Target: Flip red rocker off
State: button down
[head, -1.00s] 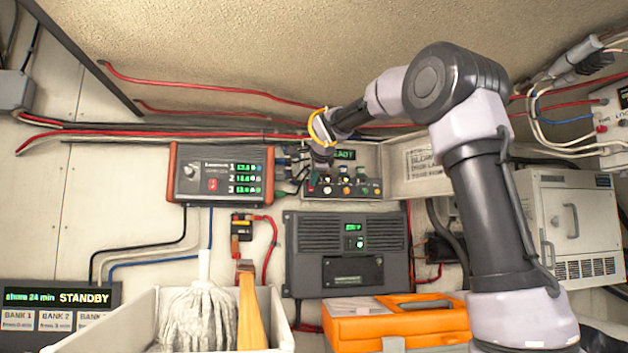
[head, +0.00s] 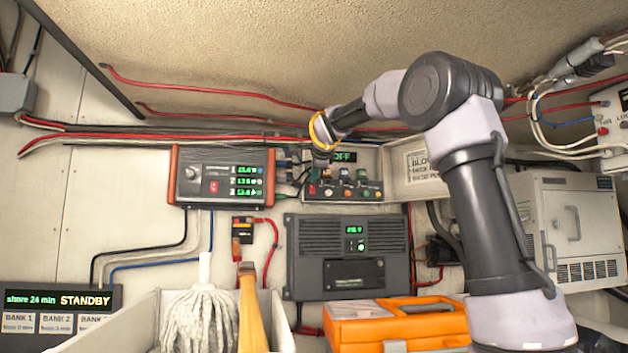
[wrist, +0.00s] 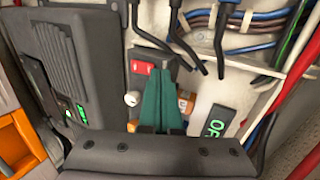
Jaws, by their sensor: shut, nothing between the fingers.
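A red rocker (wrist: 142,67) sits at one end of the dark switch panel (wrist: 138,85) in the wrist view. In the head view this panel (head: 330,193) is on the back wall, and the red rocker (head: 312,189) shows small at its left end. A green display (head: 345,156) above it reads OFF; the wrist view shows part of the same display (wrist: 216,121). My gripper (wrist: 158,78) has its teal fingers shut and empty, tips close beside the rocker. I cannot tell whether they touch. The fingers hide part of the panel.
A grey box with orange sides (head: 238,165) and its own red switch hangs left of the panel. Dark cables (wrist: 185,30) run close to the fingers. A ribbed grey unit (head: 310,265) is below. A mop bin (head: 130,330) and orange case (head: 370,312) stand in front.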

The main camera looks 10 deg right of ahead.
jog(key=shift+s, duration=0.1)
jog(key=v, duration=0.7)
jog(key=shift+s, duration=0.15)
dwell(0.4)
